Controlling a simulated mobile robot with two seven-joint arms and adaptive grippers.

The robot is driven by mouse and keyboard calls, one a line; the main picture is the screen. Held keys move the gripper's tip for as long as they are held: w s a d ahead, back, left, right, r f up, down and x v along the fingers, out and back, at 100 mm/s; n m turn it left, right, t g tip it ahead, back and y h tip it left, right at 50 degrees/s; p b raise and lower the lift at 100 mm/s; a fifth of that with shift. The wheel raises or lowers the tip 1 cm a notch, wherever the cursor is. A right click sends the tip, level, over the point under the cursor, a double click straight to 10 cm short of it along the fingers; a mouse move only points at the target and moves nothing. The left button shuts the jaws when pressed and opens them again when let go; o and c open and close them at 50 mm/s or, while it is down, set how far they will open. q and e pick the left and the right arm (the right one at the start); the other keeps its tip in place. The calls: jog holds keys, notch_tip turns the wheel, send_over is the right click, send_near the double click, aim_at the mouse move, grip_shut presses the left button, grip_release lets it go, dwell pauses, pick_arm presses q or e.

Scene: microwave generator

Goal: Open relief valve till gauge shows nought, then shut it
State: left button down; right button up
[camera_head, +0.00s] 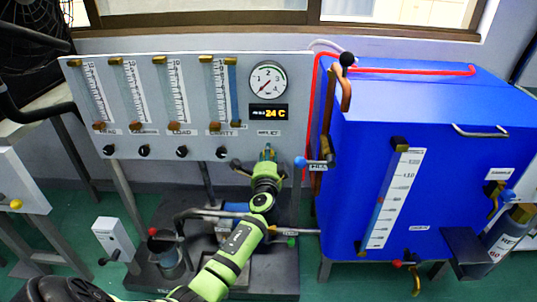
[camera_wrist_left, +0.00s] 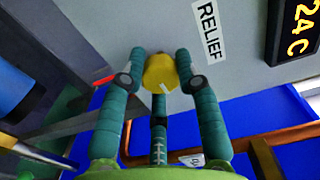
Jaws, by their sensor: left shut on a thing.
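The round white pressure gauge (camera_head: 268,79) is at the upper right of the grey panel; its needle is too small to read surely. A RELIEF label (camera_head: 268,133) sits below the display and also shows in the left wrist view (camera_wrist_left: 208,31). The yellow relief valve knob (camera_wrist_left: 161,73), with a pale mark on its face, sticks out beside that label. My left gripper (camera_head: 268,154) reaches up to the panel, and its teal fingers (camera_wrist_left: 160,80) are shut around the knob. In the head view the gripper mostly hides the knob. My right gripper is not in view.
The panel (camera_head: 185,75) also carries several flow tubes with black knobs below. A digital display (camera_head: 268,113) reads 24 C. A large blue tank (camera_head: 440,110) stands close on the right, with a blue-ended lever (camera_head: 301,162) near my gripper. Pipes and a dark base surround my forearm.

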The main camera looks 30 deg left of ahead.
pick_arm(q)
jog(key=shift+s+a+f+m, duration=0.1)
jog(key=shift+a+m, duration=0.15)
jog(key=shift+m, duration=0.05)
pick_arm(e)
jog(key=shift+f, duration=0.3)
pick_arm(q)
jog(key=c, duration=0.9)
grip_release()
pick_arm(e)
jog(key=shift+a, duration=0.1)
pick_arm(q)
jog(key=shift+d, duration=0.15)
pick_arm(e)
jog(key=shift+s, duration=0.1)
pick_arm(q)
jog(key=v, duration=1.2)
